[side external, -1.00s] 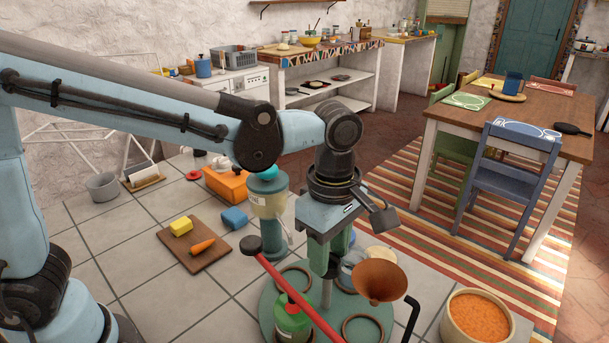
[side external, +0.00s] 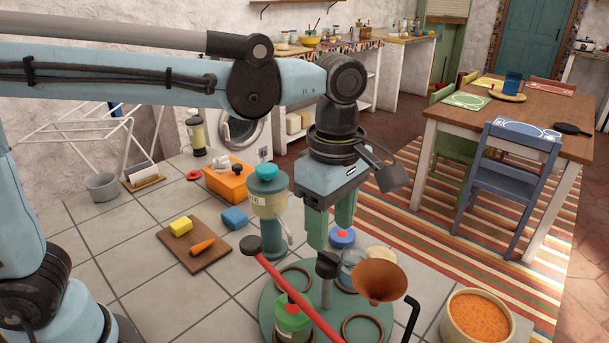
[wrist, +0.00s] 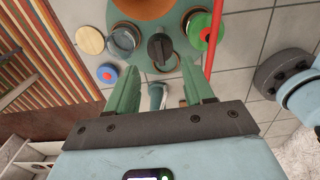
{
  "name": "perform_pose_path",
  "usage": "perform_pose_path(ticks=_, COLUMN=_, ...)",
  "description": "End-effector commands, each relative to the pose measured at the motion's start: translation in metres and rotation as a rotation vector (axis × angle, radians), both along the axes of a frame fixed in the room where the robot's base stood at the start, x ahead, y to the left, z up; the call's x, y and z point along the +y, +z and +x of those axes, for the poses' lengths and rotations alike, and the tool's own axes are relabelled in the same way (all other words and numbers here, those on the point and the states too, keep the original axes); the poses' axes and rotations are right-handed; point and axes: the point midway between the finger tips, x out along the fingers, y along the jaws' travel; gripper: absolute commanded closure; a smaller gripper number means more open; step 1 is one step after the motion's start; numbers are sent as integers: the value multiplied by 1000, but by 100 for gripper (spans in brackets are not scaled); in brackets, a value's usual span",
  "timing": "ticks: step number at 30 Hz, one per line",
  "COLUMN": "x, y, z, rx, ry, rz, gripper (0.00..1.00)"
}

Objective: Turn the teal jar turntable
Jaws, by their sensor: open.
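The teal turntable (side external: 266,308) lies at the bottom centre of the side view, with a black knob (side external: 327,265) on its central post. On it are a green jar with a red top (side external: 292,320), a clear jar (side external: 353,262) and empty ring holders (side external: 362,330). My gripper (side external: 331,233) is open and empty, pointing down above the knob with its green fingers spread. In the wrist view the knob (wrist: 161,47) shows ahead of the open fingers, apart from them. The copper funnel (side external: 379,280) and the red bar hide part of the disc.
A red bar (side external: 290,290) crosses in front of the turntable. A bowl of orange food (side external: 478,318) stands at the right. A blue-lidded jar (side external: 342,237) stands behind the knob. A board with a carrot (side external: 202,246), an orange box and a teal-topped grinder (side external: 268,205) stand left.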

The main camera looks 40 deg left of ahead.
Motion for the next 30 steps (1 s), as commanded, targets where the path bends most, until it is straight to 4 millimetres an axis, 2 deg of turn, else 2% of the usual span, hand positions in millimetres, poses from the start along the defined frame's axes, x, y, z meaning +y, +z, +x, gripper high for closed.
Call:
perform_pose_path(ticks=6, x=0, y=37, z=0, rx=0, ry=0, rz=0, gripper=48)
perform_pose_path(ticks=12, x=0, y=58, z=0, rx=0, ry=0, rz=0, gripper=48)
perform_pose_path(ticks=18, x=0, y=66, z=0, rx=0, ry=0, rz=0, gripper=48)
perform_pose_path(ticks=27, x=0, y=66, z=0, rx=-1, ry=-2, rz=0, gripper=48)
perform_pose_path(ticks=30, x=6, y=64, z=0, rx=-13, ry=-34, rz=-6, gripper=48)
